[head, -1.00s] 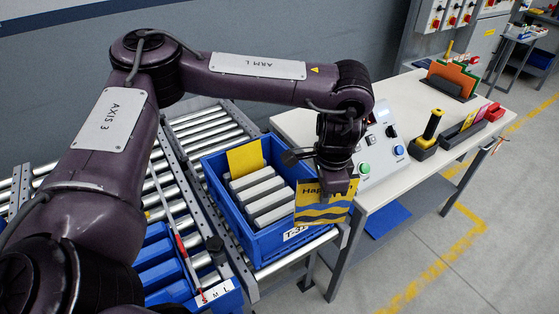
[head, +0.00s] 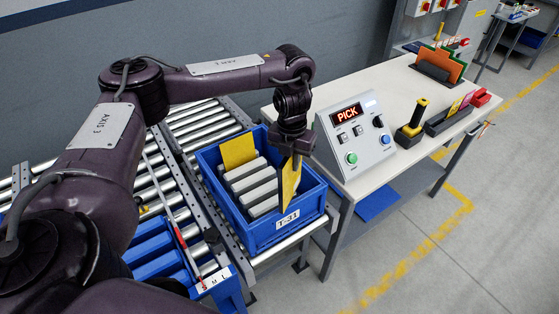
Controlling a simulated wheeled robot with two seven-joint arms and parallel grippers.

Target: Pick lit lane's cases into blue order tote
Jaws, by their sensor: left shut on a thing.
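The blue order tote (head: 258,238), labelled T-31, stands on the roller conveyor. Inside it are several pale grey blocks (head: 247,183) in a row and a yellow case (head: 239,151) standing at the back left. My left gripper (head: 290,155) points down over the tote's right side, shut on another yellow case (head: 290,184). That case is upright, seen nearly edge-on, with its lower part inside the tote's outline at the right of the blocks. I cannot tell whether it touches the tote floor. My right gripper is out of view.
A console (head: 354,137) showing PICK stands on the white bench (head: 400,86), right of the tote. A yellow-and-black hand tool (head: 412,125) and a dark holder (head: 450,118) are further right. A blue bin labelled S M L (head: 213,279) lies left of the tote.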

